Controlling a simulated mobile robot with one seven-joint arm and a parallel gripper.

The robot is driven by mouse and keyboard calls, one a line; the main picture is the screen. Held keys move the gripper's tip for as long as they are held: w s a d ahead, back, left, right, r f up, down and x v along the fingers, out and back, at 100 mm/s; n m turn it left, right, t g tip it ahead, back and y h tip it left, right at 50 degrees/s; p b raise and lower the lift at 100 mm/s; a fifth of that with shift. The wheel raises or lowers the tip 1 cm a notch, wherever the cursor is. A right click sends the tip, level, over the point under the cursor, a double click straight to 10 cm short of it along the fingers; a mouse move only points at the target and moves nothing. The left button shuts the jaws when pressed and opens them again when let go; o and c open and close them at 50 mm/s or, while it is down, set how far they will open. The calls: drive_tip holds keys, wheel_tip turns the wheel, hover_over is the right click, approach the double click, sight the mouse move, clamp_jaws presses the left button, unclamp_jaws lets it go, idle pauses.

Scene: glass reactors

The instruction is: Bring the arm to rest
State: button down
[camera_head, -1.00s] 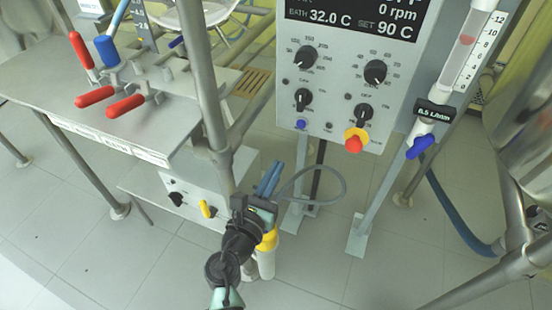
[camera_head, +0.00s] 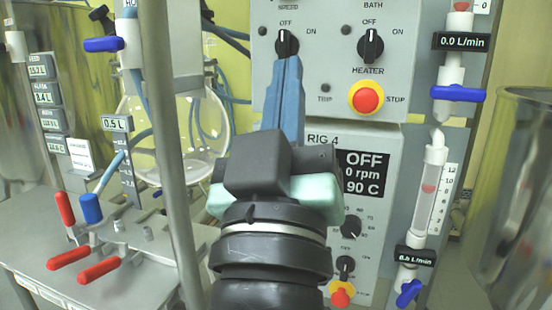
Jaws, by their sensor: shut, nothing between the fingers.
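My gripper (camera_head: 286,68) is in the middle of the head view, at the end of my raised black arm. Its blue fingers are together and hold nothing. The fingertips point up at the grey control panel, just below the left OFF/ON knob (camera_head: 286,43). I cannot tell whether the fingertips touch the knob or stop short of it.
A heater knob (camera_head: 370,46) and a red stop button (camera_head: 366,98) sit to the right. A metal post (camera_head: 166,150) stands close on the left.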

drive_tip(key=s+r+m+t+y, duration=0.2)
drive_tip(key=s+r, duration=0.3)
drive_tip(key=s, duration=0.1)
wheel_tip(320, 180, up, 33)
drive_tip(key=a+p, duration=0.1)
drive_tip(key=p, duration=3.2)
drive_tip(key=shift+r+y, duration=0.2)
drive_tip(key=shift+y, duration=0.1)
drive_tip(key=shift+f, duration=0.1)
